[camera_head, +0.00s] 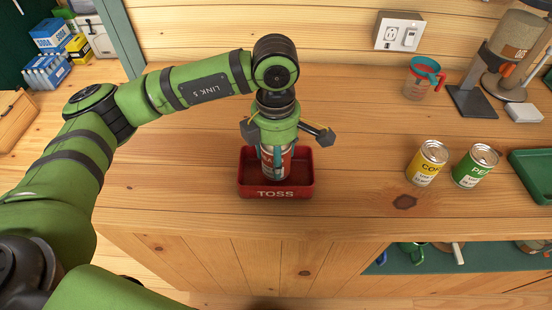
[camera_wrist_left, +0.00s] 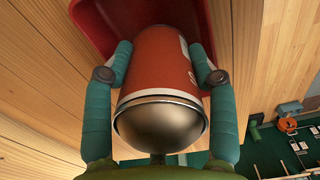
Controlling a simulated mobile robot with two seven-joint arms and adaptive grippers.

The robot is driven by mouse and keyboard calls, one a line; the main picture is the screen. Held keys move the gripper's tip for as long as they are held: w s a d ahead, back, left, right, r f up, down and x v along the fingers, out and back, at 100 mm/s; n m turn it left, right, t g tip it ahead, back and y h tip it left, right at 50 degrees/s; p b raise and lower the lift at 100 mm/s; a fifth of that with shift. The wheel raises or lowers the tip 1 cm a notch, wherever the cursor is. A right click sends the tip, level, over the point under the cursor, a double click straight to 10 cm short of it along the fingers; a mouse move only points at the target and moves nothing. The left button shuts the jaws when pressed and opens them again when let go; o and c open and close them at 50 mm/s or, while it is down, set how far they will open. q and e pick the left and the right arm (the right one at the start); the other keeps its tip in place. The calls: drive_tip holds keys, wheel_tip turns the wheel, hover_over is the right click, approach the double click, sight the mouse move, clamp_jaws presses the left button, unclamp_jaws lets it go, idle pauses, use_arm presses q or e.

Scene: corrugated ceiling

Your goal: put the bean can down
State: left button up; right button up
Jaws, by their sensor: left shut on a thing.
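The bean can (camera_head: 275,163) is red with a metal end and is held upright by my left gripper (camera_head: 275,152). In the left wrist view the can (camera_wrist_left: 163,62) sits between the two teal fingers of the gripper (camera_wrist_left: 163,80), which touch its sides. The can is over or inside the red tray (camera_head: 275,193) marked TOSS on the counter. I cannot tell whether its bottom touches the tray floor. The tray also shows behind the can in the left wrist view (camera_wrist_left: 95,22). My right gripper is not in view.
A yellow can (camera_head: 427,163) and a green can (camera_head: 475,166) stand on the wooden counter to the right. A green tray (camera_head: 532,172) is at the right edge. A measuring cup (camera_head: 423,80) and a grey-based machine (camera_head: 478,98) stand farther back. The counter left of the red tray is clear.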

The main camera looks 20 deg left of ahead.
use_arm(q)
wheel_tip(320, 180, down, 2)
drive_tip(key=shift+f+p, duration=0.2)
drive_tip(key=shift+p, duration=0.2)
drive_tip(key=shift+f, duration=0.3)
drive_tip(key=shift+f, duration=0.15)
drive_tip(key=o, duration=1.3)
drive_tip(key=shift+c, duration=0.2)
